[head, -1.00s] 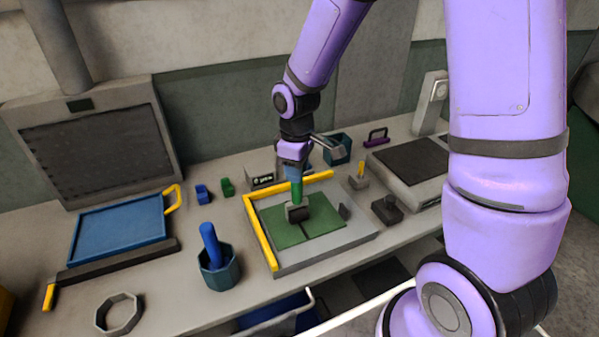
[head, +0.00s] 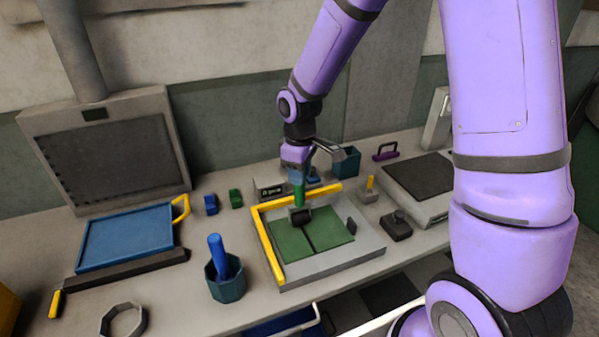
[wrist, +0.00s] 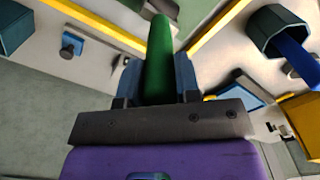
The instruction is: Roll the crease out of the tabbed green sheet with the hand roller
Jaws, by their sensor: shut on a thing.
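My gripper (head: 299,181) is shut on the upright green handle of the hand roller (head: 300,215). In the wrist view the green handle (wrist: 160,55) stands between my blue fingers. The dark roller head is at the far part of the green sheet (head: 330,228); I cannot tell whether it touches. The sheet lies flat on a grey board (head: 335,266) inside a yellow L-shaped fence (head: 267,247). A dark crease line runs from near the roller to the sheet's near edge. The sheet's tab cannot be made out clearly.
A small dark block (head: 352,226) stands at the board's right. A teal cup (head: 226,280) with a blue-handled tool stands front left. A dark stamp-like block (head: 396,227) sits right of the board. A blue tray (head: 125,238) and grey ring (head: 122,318) lie left.

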